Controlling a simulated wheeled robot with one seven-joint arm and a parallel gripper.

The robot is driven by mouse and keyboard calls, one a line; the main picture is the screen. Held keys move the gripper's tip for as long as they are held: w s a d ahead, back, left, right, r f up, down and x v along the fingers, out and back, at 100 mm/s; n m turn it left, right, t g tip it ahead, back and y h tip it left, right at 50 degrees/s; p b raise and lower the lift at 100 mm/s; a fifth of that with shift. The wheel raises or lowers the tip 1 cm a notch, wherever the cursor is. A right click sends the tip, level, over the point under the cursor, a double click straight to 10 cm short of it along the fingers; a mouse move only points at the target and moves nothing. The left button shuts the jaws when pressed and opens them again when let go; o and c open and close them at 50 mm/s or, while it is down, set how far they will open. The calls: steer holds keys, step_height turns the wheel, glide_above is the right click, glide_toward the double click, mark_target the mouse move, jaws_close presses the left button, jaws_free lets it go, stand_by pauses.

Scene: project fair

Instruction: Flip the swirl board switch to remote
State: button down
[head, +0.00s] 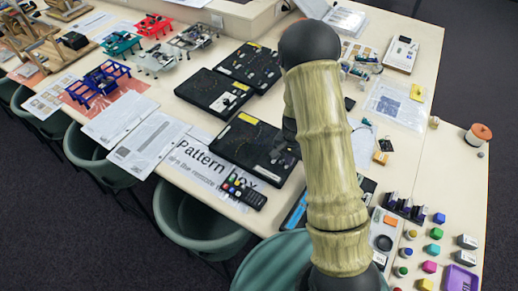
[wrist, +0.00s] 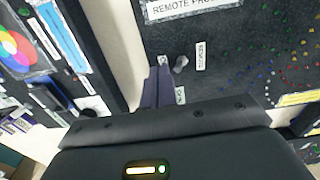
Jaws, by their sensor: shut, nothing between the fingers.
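A black board (wrist: 235,75) with colored dots in curved rows fills the right of the wrist view. A small grey toggle switch (wrist: 181,64) stands on it, between small white labels; a vertical label (wrist: 201,56) is to its right and a larger label reading "REMOTE PRO…" (wrist: 195,9) is above. My gripper (wrist: 158,74) is shut and empty, with its fingertips just left of the switch, near the board's left edge. I cannot tell if they touch it. In the head view my arm hides the gripper and switch; a black board (head: 240,150) shows left of the arm.
Another dark board with a color wheel (wrist: 18,45) lies at left in the wrist view, across a pale table gap (wrist: 125,40). In the head view, more black boards (head: 205,90), a remote control (head: 243,192) and colored blocks (head: 433,249) crowd the table.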

steer(key=shift+f+b, duration=0.6)
steer(key=shift+f, duration=0.3)
steer(key=shift+w+a+r+p, duration=0.1)
steer(key=shift+w+a+p, duration=0.25)
steer(key=shift+w+a, duration=0.25)
steer(key=shift+s+a, duration=0.1)
stand_by(0.3)
steer(key=shift+s+d+r+p, duration=0.1)
steer(key=shift+d+r+p, duration=0.05)
steer(key=shift+r+p, duration=1.4)
steer(key=shift+s+d+r+p, duration=0.1)
steer(key=shift+r+p, duration=0.95)
steer(key=shift+r, duration=0.9)
steer(key=shift+r, duration=0.1)
steer(key=s+r+n+t+b, duration=0.2)
steer(key=s+r+n+b, duration=0.5)
steer(key=s+r, duration=0.6)
steer(key=shift+s+d+t, duration=0.3)
steer(key=shift+s+d, duration=0.15)
steer(key=shift+s, duration=0.55)
